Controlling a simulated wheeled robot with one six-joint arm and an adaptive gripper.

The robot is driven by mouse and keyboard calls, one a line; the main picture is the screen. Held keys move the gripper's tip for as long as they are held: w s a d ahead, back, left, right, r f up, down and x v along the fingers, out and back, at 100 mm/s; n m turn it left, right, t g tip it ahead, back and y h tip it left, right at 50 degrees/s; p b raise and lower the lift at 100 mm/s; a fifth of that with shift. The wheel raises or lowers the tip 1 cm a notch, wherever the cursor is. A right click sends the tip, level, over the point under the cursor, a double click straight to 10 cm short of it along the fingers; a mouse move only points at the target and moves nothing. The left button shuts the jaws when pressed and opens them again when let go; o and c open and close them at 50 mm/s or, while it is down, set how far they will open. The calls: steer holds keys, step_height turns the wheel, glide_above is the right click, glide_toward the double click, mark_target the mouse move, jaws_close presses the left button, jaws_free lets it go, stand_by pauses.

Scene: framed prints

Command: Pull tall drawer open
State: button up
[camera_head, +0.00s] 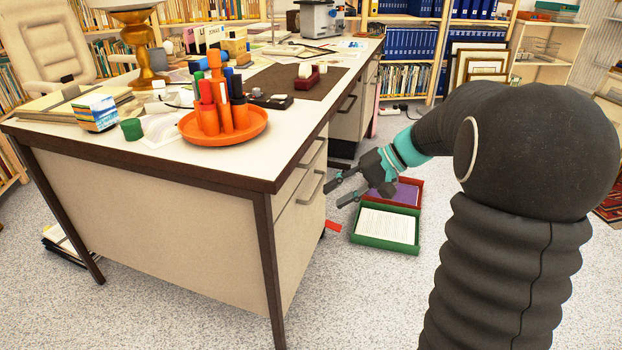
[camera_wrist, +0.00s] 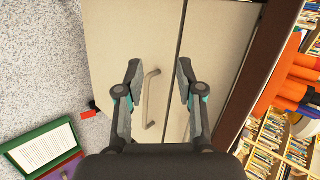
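The desk's tall drawer front (camera_wrist: 115,45) is a cream panel filling the left middle of the wrist view, and it looks shut. Its grey bar handle (camera_wrist: 149,100) shows between my gripper's fingers, nearer the left one. In the head view the tall drawer (camera_head: 300,225) is the lower front on the desk's right side, with its handle (camera_head: 311,188) near the top. My gripper (camera_head: 335,194) is open just right of that handle; in the wrist view its fingers (camera_wrist: 158,66) are spread and empty. I cannot tell whether either finger touches the handle.
A shallower drawer (camera_wrist: 208,50) lies beyond a seam beside the tall one. A green tray of paper (camera_head: 386,228) and a red tray (camera_head: 415,185) sit on the floor near my gripper. A small red object (camera_head: 333,227) lies beside the desk. An orange pen holder (camera_head: 240,133) stands on the desktop.

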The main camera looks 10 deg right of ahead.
mark_target(320, 183)
steer(key=w+d+f+m+t+y+b, duration=0.2)
steer(key=w+d+f+t+y, duration=0.4)
steer(key=w+d, duration=0.55)
steer(key=w+a+f, duration=0.1)
steer(key=a, duration=0.3)
steer(key=w+a+f+g+h, duration=0.1)
steer(key=w+a, duration=0.1)
steer(key=a, duration=0.2)
steer(key=w+a+f+g, duration=0.1)
steer(key=w+a+f, duration=0.1)
steer(key=a, duration=0.2)
steer(key=shift+w+a, duration=0.2)
steer(key=shift+w, duration=0.05)
jaws_close()
